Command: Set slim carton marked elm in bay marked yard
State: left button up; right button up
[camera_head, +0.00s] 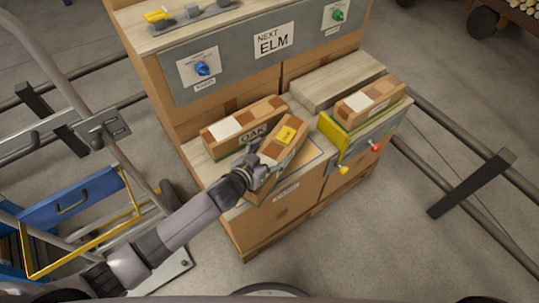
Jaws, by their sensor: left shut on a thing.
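A slim cardboard carton (293,149) with a yellow label sits at the front of the wooden bench (232,213); its lettering is too small to read surely. My left gripper (256,163) is shut on the near end of this carton, which is tilted across the bench top. I cannot tell whether it touches the surface. Behind it lies a carton marked OAK (225,129) with a white label. No bay marking yard is readable. My right gripper is not in view.
A grey panel with a sign reading NEXT ELM (273,41) stands behind, with a blue knob (202,69) and a green knob (338,15). A pale wooden slab (325,82) lies at back right. A blue cart (75,205) stands left.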

pick_arm(q)
jog(key=shift+f, duration=0.2)
jog(key=shift+f, duration=0.15)
jog(key=o, duration=2)
jog(key=shift+c, duration=0.2)
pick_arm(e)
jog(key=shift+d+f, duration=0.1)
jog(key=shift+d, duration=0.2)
